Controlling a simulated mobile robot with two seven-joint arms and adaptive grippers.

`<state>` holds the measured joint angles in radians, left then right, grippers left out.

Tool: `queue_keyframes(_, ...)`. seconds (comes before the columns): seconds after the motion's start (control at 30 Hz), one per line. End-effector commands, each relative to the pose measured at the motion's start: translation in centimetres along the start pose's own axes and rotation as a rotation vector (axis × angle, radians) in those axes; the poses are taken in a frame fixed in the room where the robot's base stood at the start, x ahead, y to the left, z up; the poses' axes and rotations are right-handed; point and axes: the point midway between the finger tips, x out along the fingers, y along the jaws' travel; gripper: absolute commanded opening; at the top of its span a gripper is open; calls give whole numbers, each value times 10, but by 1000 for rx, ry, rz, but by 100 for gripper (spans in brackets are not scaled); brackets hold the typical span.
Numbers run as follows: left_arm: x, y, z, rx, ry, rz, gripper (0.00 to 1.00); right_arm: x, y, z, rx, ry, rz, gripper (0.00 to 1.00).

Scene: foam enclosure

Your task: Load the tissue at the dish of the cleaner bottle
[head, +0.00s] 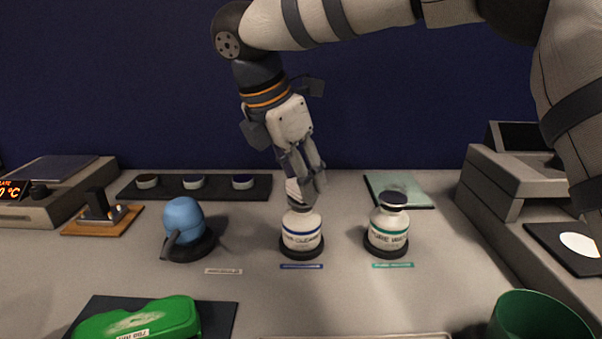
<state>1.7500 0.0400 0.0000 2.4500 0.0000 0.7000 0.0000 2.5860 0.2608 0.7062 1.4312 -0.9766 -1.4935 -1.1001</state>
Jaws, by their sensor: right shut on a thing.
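The cleaner bottle (302,237) is white with a blue label band and stands upright on a round dark base in the middle of the bench. My right gripper (307,190) points down right above it, shut on a small whitish piece, the tissue (293,190). The fingers and tissue hide most of the bottle's top dish. I cannot tell whether the tissue touches the dish. My left gripper is out of view.
A second white bottle (388,233) with a green label stands close on the right.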

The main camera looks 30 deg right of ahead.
Motion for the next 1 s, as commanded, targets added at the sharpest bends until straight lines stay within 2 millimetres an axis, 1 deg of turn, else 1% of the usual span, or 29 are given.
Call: queue_keyframes(1.0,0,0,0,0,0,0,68,12,0,-5,-1,0,-1,13)
